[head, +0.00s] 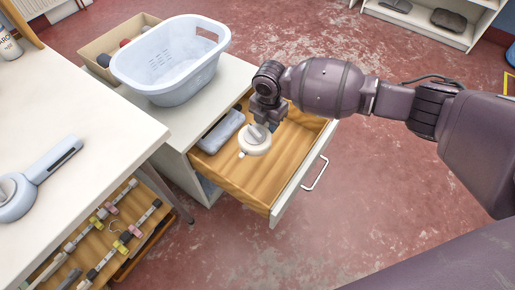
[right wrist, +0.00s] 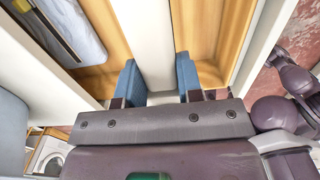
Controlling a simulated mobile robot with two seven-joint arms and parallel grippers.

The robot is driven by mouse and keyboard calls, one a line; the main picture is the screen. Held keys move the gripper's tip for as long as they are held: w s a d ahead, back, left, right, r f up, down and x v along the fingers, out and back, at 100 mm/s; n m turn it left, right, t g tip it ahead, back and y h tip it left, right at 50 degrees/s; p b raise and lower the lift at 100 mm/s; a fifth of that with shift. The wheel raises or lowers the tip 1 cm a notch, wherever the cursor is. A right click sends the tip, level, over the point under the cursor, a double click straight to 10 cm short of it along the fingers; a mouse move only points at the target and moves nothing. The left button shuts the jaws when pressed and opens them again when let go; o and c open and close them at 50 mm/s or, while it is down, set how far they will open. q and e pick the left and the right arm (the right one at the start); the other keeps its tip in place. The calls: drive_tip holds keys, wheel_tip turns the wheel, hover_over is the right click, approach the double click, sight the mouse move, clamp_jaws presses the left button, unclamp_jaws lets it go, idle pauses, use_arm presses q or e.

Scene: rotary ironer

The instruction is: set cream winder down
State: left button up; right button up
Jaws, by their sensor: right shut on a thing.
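The cream winder (head: 255,141) has a round body and is over or in the open wooden drawer (head: 237,180). My right gripper (head: 267,122) is above it and shut on it. In the right wrist view the winder's pale, strip-like part (right wrist: 150,45) lies between the two blue fingers (right wrist: 159,85). I cannot tell whether the winder touches the drawer floor. My left gripper is not in view.
A grey-blue oblong object (head: 221,131) lies in the drawer's left part. A pale blue basket (head: 170,83) stands on the cabinet top, beside a box (head: 95,49). A blue-grey long-handled tool (head: 40,178) lies on the white table (head: 95,145). Floor right of the drawer is clear.

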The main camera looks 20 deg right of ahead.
drive_tip(key=b, duration=0.4)
hover_over(265, 159)
wheel_tip(265, 159, down, 13)
drive_tip(key=shift+s+d+f, duration=0.1)
drive_tip(key=shift+d, duration=0.05)
drive_tip(key=shift+f, duration=0.25)
wheel_tip(265, 159, down, 3)
drive_tip(key=shift+f+b, duration=0.2)
drive_tip(key=shift+b, duration=0.65)
drive_tip(key=shift+f, duration=0.35)
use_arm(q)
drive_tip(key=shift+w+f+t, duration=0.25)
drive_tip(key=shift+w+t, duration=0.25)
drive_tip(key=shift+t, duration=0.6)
use_arm(e)
drive_tip(key=shift+r, duration=0.1)
